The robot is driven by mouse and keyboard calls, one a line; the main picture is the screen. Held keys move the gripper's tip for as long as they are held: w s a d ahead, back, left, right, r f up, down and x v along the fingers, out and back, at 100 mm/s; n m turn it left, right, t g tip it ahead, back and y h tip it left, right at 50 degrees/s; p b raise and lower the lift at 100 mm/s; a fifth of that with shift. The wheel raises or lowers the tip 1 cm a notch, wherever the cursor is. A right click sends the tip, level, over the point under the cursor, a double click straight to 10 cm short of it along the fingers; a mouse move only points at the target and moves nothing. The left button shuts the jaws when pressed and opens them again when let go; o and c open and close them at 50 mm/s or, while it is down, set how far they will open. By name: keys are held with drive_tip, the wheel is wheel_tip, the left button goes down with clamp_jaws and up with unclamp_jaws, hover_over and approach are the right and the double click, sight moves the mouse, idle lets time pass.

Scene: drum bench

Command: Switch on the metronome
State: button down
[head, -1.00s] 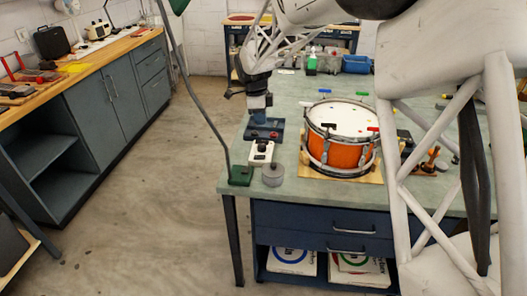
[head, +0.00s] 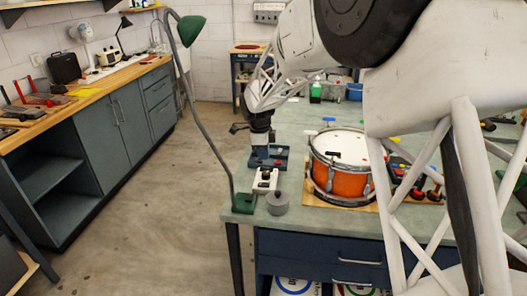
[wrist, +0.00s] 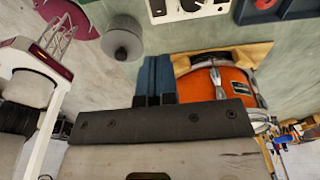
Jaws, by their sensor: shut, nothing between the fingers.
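The white box with a dark knob (head: 266,180), which looks like the metronome, stands on the bench near its left front corner, beside a grey round pot (head: 277,203). In the wrist view, part of a white box with dark round parts (wrist: 188,9) shows at the top edge, cut off. My gripper (head: 261,140) points down behind the box, over or near a blue tray. In the wrist view its blue fingers (wrist: 157,78) are together with nothing between them, apart from the box. The head view does not show the fingertips clearly.
The blue tray (head: 281,161) sits behind the box. An orange drum (head: 340,181) stands on a wooden board to the right. A green lamp base (head: 244,203) with a tall bent pole stands at the front left corner. Mallets and tools lie right of the drum.

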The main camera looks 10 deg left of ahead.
sight(268, 184)
drive_tip(key=f, duration=0.3)
drive_tip(key=d+f, duration=0.1)
drive_tip(key=f, duration=0.7)
drive_tip(key=shift+d+f, duration=0.15)
drive_tip(key=shift+d, duration=0.05)
